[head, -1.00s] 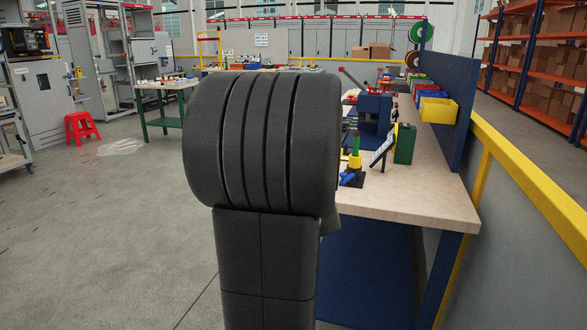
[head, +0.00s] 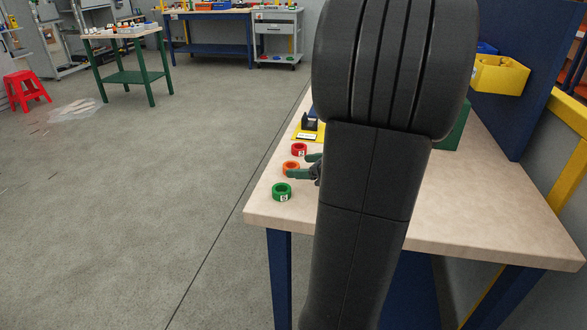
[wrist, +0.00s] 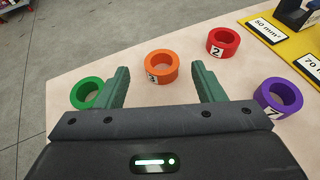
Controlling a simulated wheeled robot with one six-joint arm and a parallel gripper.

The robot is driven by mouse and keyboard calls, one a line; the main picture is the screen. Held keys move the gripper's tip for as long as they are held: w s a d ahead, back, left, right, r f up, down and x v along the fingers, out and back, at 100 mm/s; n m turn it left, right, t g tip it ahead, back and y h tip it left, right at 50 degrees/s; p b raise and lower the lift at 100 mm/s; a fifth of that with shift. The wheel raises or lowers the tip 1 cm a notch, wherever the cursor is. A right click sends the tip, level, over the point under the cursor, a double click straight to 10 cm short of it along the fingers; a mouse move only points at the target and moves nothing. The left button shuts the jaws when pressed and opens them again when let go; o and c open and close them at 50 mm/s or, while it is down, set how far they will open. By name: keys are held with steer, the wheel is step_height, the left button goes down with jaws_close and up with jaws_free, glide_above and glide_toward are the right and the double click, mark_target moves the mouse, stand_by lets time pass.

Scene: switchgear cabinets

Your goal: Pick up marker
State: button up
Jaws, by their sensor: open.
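Several ring-shaped markers with white number labels lie on the workbench. The orange marker (wrist: 161,68) is between and just beyond my fingertips in the wrist view; it also shows in the head view (head: 291,168). The red marker (wrist: 223,42), labelled 2, lies beyond the right finger. The green marker (wrist: 87,93) is left of the left finger, partly hidden by it. The purple marker (wrist: 278,97), labelled 7, is at the right. My gripper (wrist: 160,73) is open with nothing between its green fingers. Its fingertip height above the bench is hard to tell.
The light workbench top (head: 476,225) is bare at right front. A black holder (head: 310,120) and yellow size plates (wrist: 262,29) stand past the rings. Bench edge is close left of the rings. A blue panel (head: 535,110) rises at right.

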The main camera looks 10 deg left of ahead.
mark_target(287, 166)
steer(key=x, duration=0.2)
steer(key=shift+w+a+f, duration=0.2)
steer(key=shift+w+f, duration=0.05)
steer(key=shift+w, duration=0.05)
steer(key=shift+w+a, duration=0.1)
steer(key=shift+a, duration=0.2)
steer(key=c, duration=1)
steer(key=shift+c, duration=0.2)
step_height(287, 166, up, 10)
steer(key=p, duration=0.2)
